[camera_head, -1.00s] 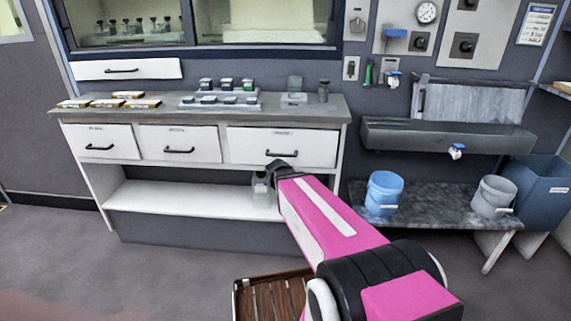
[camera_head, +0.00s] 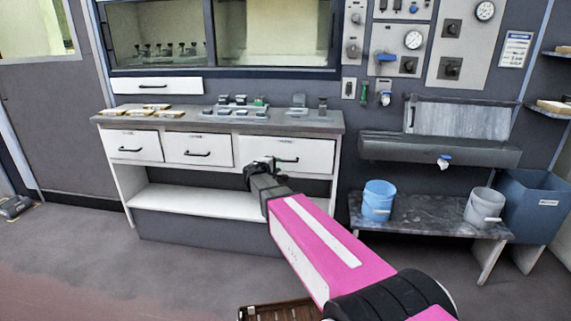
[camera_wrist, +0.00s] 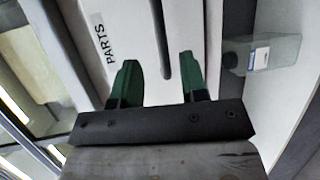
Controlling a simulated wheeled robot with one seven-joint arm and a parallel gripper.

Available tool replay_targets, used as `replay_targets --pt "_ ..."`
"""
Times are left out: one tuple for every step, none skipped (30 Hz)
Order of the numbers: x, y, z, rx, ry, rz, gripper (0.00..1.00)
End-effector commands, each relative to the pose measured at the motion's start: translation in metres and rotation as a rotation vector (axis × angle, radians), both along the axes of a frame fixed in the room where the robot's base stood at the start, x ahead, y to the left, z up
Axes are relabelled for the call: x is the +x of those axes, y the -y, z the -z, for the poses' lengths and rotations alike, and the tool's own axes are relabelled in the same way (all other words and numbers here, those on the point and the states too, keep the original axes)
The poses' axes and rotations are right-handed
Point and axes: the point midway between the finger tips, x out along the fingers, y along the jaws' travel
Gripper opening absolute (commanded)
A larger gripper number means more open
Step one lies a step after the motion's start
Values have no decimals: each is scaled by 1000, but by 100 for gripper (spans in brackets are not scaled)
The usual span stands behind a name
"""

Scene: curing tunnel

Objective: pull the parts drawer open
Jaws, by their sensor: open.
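The parts drawer (camera_head: 310,156) is the right, widest white drawer under the grey counter and looks closed. Its dark bar handle (camera_head: 286,160) runs across its front. In the wrist view the drawer front (camera_wrist: 125,30) carries the word PARTS, and the handle (camera_wrist: 162,35) runs down the picture to between the green fingers. My gripper (camera_wrist: 159,62) is open, with one finger on each side of the handle's line; I cannot tell whether either touches it. In the head view my gripper (camera_head: 260,168) is at the drawer's lower left, and its fingers are hard to make out.
Two smaller closed drawers (camera_head: 133,147) (camera_head: 198,151) are to the left. A white open shelf (camera_head: 190,202) lies below, and a clear bottle (camera_wrist: 270,55) shows beside the drawer in the wrist view. A blue bucket (camera_head: 378,202) stands on a bench to the right. Floor in front is mostly clear.

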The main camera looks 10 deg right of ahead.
Motion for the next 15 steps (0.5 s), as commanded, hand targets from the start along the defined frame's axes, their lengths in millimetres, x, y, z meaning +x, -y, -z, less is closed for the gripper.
replay_targets --pt "10 6 2 0 0 1 40" --pt "14 9 4 0 -1 1 40" --pt "20 14 5 0 -1 2 40" --pt "24 18 6 0 -1 2 40" --pt "28 22 7 0 -1 2 40" --pt "33 26 8 0 -1 1 40" --pt "36 29 9 0 -1 1 40" --pt "40 32 10 0 -1 1 40" --pt "44 36 11 0 -1 2 40" --pt "47 39 12 0 -1 2 40" --pt "49 41 12 0 -1 2 40" --pt "52 44 13 0 -1 1 40" --pt "54 45 14 1 -1 0 40" --pt "56 47 14 1 -1 0 40" --pt "58 49 14 1 -1 0 40"
